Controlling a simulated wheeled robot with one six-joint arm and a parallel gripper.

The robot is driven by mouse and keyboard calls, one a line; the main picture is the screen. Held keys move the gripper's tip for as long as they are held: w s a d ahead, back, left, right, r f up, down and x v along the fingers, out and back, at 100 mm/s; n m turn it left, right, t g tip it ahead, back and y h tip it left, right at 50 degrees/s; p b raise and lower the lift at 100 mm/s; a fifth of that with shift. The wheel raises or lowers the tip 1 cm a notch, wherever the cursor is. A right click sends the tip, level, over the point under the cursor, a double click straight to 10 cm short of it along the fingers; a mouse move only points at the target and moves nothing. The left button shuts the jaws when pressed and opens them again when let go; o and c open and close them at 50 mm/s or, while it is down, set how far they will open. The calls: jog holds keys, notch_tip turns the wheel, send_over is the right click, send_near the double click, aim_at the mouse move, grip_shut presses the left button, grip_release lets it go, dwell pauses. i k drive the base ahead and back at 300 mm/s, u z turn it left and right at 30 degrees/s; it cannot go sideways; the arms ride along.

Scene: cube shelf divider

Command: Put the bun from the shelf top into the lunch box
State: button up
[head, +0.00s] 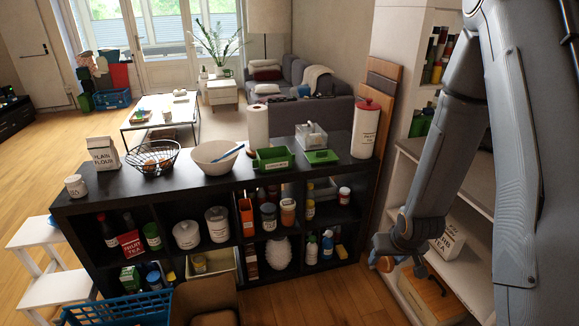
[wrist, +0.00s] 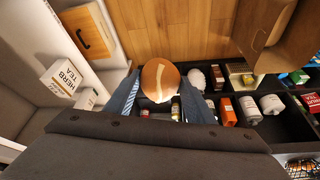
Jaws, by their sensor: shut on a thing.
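The round brown bun (wrist: 159,78) has a pale stripe on top. It sits between the two fingers of my gripper (wrist: 160,96) in the wrist view, and the jaws are shut on it. In the head view the bun (head: 385,264) shows partly below my gripper (head: 398,262), which hangs low, right of the black shelf unit and below its top. The green lunch box (head: 273,160) with a white label stands open on the shelf top, right of the white bowl. A flat green lid (head: 321,157) lies beside it.
The black shelf unit (head: 120,190) carries a paper towel roll (head: 258,127), a grey caddy (head: 311,137) and a red-lidded canister (head: 367,130) around the lunch box. A pale side shelf (head: 470,200) stands close right of my gripper. Wooden floor lies below.

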aim_at(274, 166)
jog(key=z, duration=0.25)
jog(key=i, duration=1.65)
jog(key=u, duration=0.15)
